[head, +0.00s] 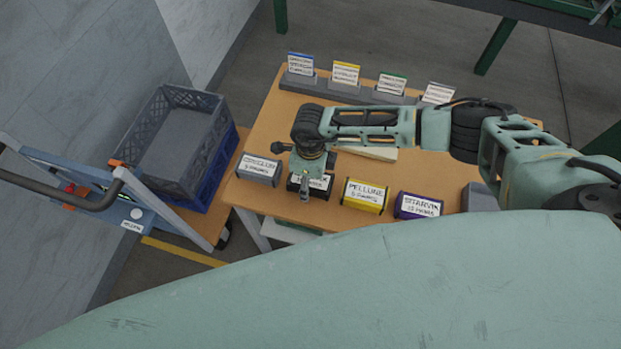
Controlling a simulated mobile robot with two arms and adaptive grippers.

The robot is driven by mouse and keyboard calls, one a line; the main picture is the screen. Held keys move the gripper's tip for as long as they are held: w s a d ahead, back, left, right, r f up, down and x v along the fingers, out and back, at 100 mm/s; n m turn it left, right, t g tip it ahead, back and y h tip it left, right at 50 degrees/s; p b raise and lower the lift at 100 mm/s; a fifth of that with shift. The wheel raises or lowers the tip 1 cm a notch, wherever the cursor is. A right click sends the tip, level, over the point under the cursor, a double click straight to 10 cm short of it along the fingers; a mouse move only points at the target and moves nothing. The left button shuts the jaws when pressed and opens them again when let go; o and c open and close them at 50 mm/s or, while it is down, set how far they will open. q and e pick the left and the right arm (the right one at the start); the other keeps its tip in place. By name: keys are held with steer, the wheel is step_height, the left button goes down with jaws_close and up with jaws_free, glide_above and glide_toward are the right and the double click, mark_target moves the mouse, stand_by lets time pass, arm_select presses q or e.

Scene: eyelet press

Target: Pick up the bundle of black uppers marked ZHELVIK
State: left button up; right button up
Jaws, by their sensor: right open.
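A black bundle (322,184) with a white label lies near the front edge of the wooden table, second from the left in a row of bundles. My right gripper covers part of its label, so I cannot read the whole name. My right gripper (304,184) is open and points down over this bundle. From this angle I cannot tell whether the fingers touch it. My left gripper is not in view.
A grey bundle (258,169) lies left of the black one. A yellow bundle marked PELLUNE (364,196) and a purple bundle (418,206) lie to its right. Label cards on a grey rack (325,87) line the back. A grey crate (160,150) on a blue one stands left of the table (262,130).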

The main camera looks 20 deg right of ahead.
steer(key=shift+f, duration=0.1)
steer(key=shift+c, duration=0.6)
steer(key=c, duration=1.4)
